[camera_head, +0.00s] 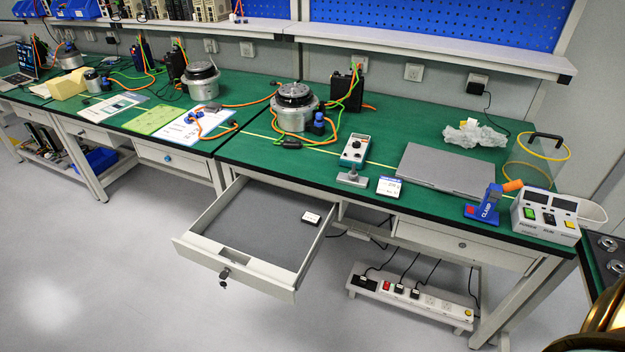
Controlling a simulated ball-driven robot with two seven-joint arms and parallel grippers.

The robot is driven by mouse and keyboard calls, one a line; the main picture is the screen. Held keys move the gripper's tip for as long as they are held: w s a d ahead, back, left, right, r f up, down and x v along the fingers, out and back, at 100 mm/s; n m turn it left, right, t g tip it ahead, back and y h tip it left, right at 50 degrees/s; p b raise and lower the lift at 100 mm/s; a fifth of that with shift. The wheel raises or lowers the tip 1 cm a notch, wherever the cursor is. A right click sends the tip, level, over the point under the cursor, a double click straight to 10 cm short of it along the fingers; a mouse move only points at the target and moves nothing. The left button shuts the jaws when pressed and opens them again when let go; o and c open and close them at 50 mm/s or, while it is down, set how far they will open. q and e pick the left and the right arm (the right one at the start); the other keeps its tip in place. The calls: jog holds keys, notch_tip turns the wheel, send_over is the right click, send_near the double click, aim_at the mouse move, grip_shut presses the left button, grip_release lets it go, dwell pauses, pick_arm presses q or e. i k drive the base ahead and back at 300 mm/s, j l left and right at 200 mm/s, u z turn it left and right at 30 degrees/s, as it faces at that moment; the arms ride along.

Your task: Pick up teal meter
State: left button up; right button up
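The teal meter (355,150) sits on the green bench top, near the front edge, in the middle of the head view. It has a pale face with a small dark display and a dial. A grey metal stand or clamp (352,177) is just in front of it, at the bench edge. Neither of my grippers shows in the view. A dark gold rounded part at the lower right corner may be part of my arm; no fingers are visible there.
An open drawer (190,243) juts out below the bench, with a small box (311,218) in it. A round actuator (294,107) with orange cables stands left of the meter, a closed grey laptop (450,170) right. A small display card (388,187) lies near the front edge.

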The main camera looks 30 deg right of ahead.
aim_at(350, 155)
jog(key=z, duration=0.4)
jog(key=i+l+z, duration=0.1)
jog(key=z, duration=0.65)
jog(key=i+z, duration=0.1)
jog(key=z, duration=0.25)
